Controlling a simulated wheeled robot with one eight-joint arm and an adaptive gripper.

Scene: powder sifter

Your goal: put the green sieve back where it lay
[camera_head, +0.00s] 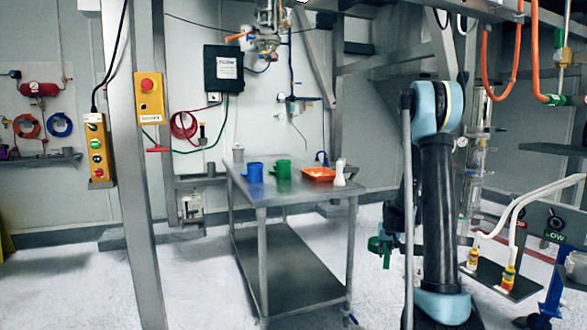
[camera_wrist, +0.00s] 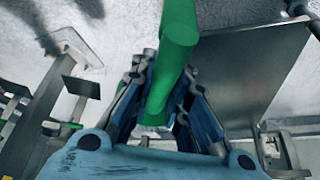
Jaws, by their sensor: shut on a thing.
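My gripper (camera_wrist: 168,95) is shut on a green bar-like part of the green sieve (camera_wrist: 178,35) in the wrist view. The part runs from between the fingers out past the top edge, so the rest of the sieve is cut off there. In the head view, a green piece (camera_head: 380,245) that looks like the sieve shows beside my arm, right of the metal table (camera_head: 262,200) and below its top. My gripper is mostly hidden there. The place where the sieve lay cannot be told from these frames.
A blue cup (camera_head: 255,173), a green cup (camera_head: 283,168), an orange tray (camera_head: 319,174) and a white bottle (camera_head: 340,172) stand on the table. The table's front corner has bare room. A steel post (camera_head: 140,200) stands left of it. White hoses (camera_head: 520,205) hang at right.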

